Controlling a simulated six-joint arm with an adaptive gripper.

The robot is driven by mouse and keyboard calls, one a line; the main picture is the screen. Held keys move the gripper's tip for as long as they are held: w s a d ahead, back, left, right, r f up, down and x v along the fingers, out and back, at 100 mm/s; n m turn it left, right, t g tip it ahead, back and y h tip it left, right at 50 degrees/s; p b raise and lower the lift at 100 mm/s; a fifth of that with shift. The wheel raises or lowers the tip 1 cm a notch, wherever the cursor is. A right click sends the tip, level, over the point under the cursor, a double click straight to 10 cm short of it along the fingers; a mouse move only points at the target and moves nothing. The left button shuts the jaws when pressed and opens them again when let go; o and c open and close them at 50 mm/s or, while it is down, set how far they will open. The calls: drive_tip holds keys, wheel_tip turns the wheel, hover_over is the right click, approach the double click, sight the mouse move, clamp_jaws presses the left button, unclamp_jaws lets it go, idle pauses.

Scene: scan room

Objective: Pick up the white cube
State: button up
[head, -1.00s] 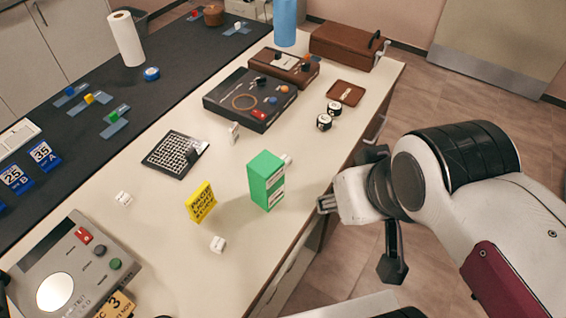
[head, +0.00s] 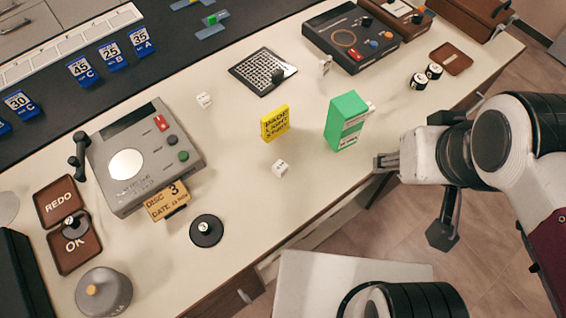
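Several small white cubes with dark marks are on the pale bench. One (head: 280,168) lies in front of the yellow sign. Another (head: 205,100) lies farther back, left of the black grid plate. A white upright piece (head: 325,66) stands near the black control box; I cannot tell if it is a cube. Another white bit (head: 371,108) is mostly hidden behind the green box. My gripper (head: 381,163) is at the bench's right edge, right of the nearest cube and apart from it. It seems to hold nothing, but its finger opening is unclear.
A green box (head: 346,122) and a yellow sign (head: 275,123) stand upright near the nearest cube. A grey device (head: 146,157) with buttons, a date card (head: 167,201) and a black disc (head: 207,232) lie left. Bare bench surrounds the cube.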

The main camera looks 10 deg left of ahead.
drive_tip(key=w+a+f+n+g+h, duration=0.1)
drive_tip(key=w+a+f+n+g, duration=0.2)
drive_tip(key=a+f, duration=0.65)
drive_tip(key=m+t+h, duration=0.2)
drive_tip(key=m, duration=0.7)
approach(280, 169)
drive_tip(key=w, duration=0.1)
drive_tip(key=shift+w+a+f+m, duration=0.15)
drive_tip(key=shift+a+f+m, duration=0.1)
drive_tip(key=shift+m, duration=0.3)
drive_tip(key=shift+w+a+f+m, duration=0.1)
drive_tip(key=shift+a+f+m, duration=0.1)
drive_tip(key=shift+m, duration=0.35)
drive_tip(key=shift+x, duration=1.35)
drive_tip(key=shift+d, duration=0.1)
